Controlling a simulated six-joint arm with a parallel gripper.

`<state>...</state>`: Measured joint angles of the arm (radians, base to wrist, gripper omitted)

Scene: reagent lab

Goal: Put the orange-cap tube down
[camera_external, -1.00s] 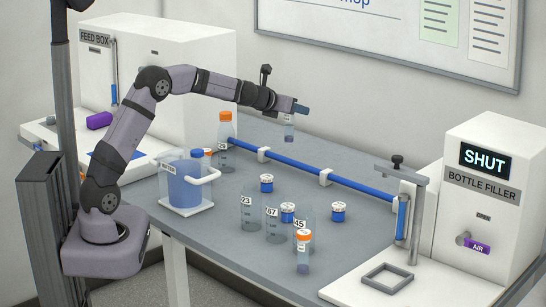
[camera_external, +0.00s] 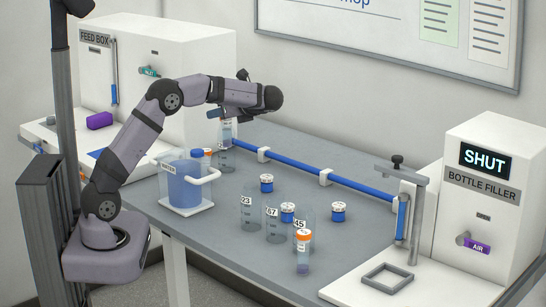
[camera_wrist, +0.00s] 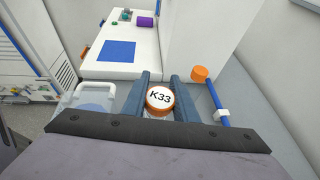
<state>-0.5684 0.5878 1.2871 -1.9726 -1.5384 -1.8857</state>
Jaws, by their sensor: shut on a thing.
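My gripper (camera_wrist: 160,92) is shut on an orange-cap tube (camera_wrist: 160,98), whose cap reads K33 in the wrist view. In the external view the gripper (camera_external: 227,112) is at the far left of the grey table, and the held tube (camera_external: 226,131) hangs upright below it. The tube's lower end overlaps a bottle behind it, so I cannot tell whether it touches the table. Another orange-cap tube (camera_external: 303,252) stands at the table's front.
A blue rail (camera_external: 295,165) runs along the table's back. A blue-filled handled jug (camera_external: 185,190) stands at the left, with an orange-capped container (camera_external: 207,153) behind it. Clear beakers (camera_external: 248,214) and blue jars (camera_external: 338,213) occupy the middle. The bottle filler (camera_external: 484,190) is at right.

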